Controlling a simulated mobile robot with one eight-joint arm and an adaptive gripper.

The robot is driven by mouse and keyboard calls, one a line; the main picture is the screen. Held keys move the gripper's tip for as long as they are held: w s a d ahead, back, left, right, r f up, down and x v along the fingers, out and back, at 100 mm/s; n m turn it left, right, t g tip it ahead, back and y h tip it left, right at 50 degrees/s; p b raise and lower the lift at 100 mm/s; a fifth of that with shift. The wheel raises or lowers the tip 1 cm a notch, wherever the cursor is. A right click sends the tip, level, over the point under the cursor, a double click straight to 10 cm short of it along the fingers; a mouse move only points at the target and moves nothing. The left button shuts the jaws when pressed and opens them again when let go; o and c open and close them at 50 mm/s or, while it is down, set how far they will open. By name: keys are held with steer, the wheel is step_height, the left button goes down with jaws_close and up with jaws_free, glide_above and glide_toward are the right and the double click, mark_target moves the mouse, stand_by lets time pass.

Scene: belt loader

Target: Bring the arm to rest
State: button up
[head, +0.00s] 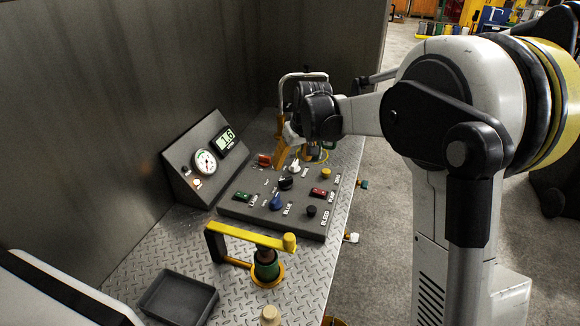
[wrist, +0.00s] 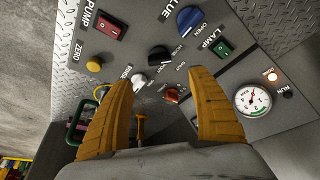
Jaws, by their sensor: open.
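My gripper (wrist: 158,80) is open, its two yellow fingers spread over the control panel (head: 235,207) with nothing between the tips. In the head view, one yellow finger (head: 281,150) shows above the panel's far part. My arm reaches in from the right. In the wrist view, a white knob (wrist: 140,80) and a red control (wrist: 171,95) show between the fingers. I cannot tell whether a fingertip touches any control.
Panel controls include a red pump switch (head: 319,191), green lamp switch (head: 242,196) and blue knob (head: 276,203). A gauge box (head: 204,138) stands left. A yellow-handled valve (head: 266,262) and black tray (head: 178,299) are nearer. A wall (head: 130,90) bounds the left; floor is right.

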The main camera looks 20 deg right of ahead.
steer(key=shift+s+r, duration=0.1)
steer(key=s+r+m+t+b, duration=0.1)
steer(key=s+r, duration=0.2)
steer(key=s, duration=0.6)
steer(key=s+r, duration=0.4)
steer(key=s, duration=0.5)
steer(key=s+f+t, duration=0.1)
steer(key=s+f, duration=0.1)
steer(key=s, duration=0.5)
steer(key=s+f+m+h, duration=0.1)
steer(key=s+f, duration=0.2)
steer(key=s, duration=0.5)
steer(key=shift+s+a+t+b, duration=0.15)
steer(key=shift+a+t+b, duration=0.25)
